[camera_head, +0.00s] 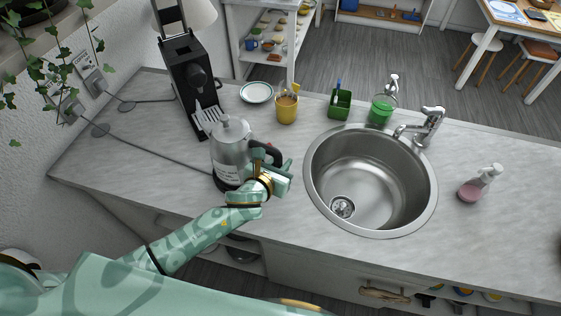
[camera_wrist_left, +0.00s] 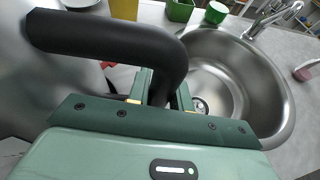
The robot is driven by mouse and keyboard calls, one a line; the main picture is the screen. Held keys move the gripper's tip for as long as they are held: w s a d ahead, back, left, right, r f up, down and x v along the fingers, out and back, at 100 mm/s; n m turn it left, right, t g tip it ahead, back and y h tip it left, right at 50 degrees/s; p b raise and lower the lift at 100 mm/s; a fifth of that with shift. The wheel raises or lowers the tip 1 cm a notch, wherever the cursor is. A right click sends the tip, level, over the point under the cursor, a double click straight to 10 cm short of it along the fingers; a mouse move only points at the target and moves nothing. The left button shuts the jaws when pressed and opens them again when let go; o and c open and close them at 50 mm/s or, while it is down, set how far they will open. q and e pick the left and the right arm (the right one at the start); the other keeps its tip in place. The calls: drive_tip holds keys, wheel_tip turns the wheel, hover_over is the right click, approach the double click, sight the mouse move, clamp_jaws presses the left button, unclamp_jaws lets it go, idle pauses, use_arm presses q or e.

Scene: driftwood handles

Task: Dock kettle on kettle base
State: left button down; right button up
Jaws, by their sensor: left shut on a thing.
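The kettle (camera_head: 229,150) is a steel cylinder with a lid knob and a black handle (camera_head: 262,152). It stands upright at the counter's left part, in front of the black coffee machine. A dark band (camera_head: 222,184) shows at its foot, where a cord from the wall ends; I cannot tell how much of this is the kettle base and whether the kettle is seated on it. My left gripper (camera_head: 276,180) is shut on the handle's lower part. In the left wrist view the black handle (camera_wrist_left: 105,38) runs down between the fingers (camera_wrist_left: 160,92). My right gripper is not in view.
The coffee machine (camera_head: 188,80) stands behind the kettle. A plate (camera_head: 256,92), a yellow cup (camera_head: 287,109) and a green caddy (camera_head: 340,105) line the back. The sink (camera_head: 370,180) is close on the right. The counter front left of the kettle is clear except for cords.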

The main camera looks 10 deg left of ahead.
use_arm(q)
drive_tip(key=shift+w+f+b, duration=0.1)
drive_tip(key=shift+f+b, duration=0.35)
idle(0.3)
drive_tip(key=c, duration=1.5)
unclamp_jaws()
drive_tip(key=shift+c, duration=0.2)
drive_tip(key=shift+s+f, duration=0.15)
drive_tip(key=shift+s, duration=0.05)
drive_tip(key=shift+s+a+r+p, duration=0.15)
drive_tip(key=shift+s+r+p, duration=0.15)
drive_tip(key=shift+s+p, duration=0.15)
drive_tip(key=p+v, duration=0.5)
drive_tip(key=v, duration=0.4)
drive_tip(key=shift+s, duration=0.4)
